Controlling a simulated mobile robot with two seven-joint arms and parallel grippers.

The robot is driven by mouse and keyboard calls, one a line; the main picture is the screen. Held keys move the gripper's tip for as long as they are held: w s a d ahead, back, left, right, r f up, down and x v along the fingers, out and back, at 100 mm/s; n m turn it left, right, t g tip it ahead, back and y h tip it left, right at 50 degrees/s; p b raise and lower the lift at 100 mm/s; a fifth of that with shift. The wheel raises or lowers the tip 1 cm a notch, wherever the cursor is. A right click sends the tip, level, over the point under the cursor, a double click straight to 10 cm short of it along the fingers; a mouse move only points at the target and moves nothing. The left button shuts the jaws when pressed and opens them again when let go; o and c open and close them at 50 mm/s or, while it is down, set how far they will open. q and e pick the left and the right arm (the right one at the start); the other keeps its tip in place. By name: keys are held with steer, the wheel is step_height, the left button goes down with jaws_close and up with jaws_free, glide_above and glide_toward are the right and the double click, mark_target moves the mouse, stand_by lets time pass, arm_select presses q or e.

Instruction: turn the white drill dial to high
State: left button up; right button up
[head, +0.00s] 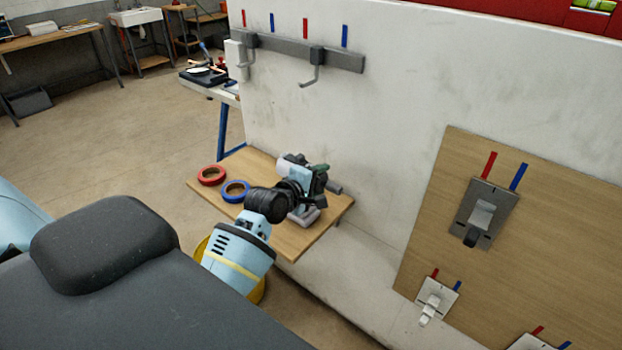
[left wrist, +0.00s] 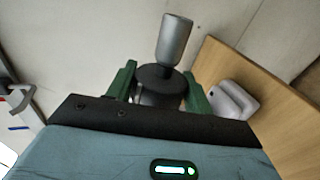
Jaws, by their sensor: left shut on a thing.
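The white drill stands on a small wooden shelf (head: 268,235). Its pale foot (head: 304,216) shows below my wrist, and the foot also shows in the left wrist view (left wrist: 233,101). The drill's grey chuck (left wrist: 175,40) sticks out past a black round collar or dial (left wrist: 158,80). My left gripper (head: 321,178), with green fingers, reaches in over the drill. In the left wrist view its fingers (left wrist: 160,88) are shut on the black dial, one on each side. The dial's setting marks cannot be read. Much of the drill body is hidden behind my wrist. My right gripper is not in view.
A red tape roll (head: 211,175) and a blue tape roll (head: 235,190) lie left of the drill. A white wall (head: 400,90) rises right behind the shelf. A hook rail (head: 300,50) and a wooden board with switches (head: 545,220) are on it.

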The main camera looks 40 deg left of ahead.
arm_select(q)
steer(key=shift+w+r+g, duration=0.1)
steer(key=shift+r+g, duration=0.3)
steer(key=shift+r, duration=0.1)
steer(key=shift+f+g, duration=0.15)
steer(key=shift+g, duration=0.35)
steer(key=shift+f+g, duration=0.15)
steer(key=shift+g, duration=0.75)
steer(key=g, duration=0.4)
steer(key=shift+g, duration=0.3)
steer(key=shift+f+g, duration=0.15)
steer(key=shift+g, duration=1.45)
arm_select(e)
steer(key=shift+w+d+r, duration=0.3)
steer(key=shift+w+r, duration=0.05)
arm_select(q)
steer(key=shift+y, duration=0.3)
steer(key=o, duration=1)
steer(key=shift+c, duration=0.2)
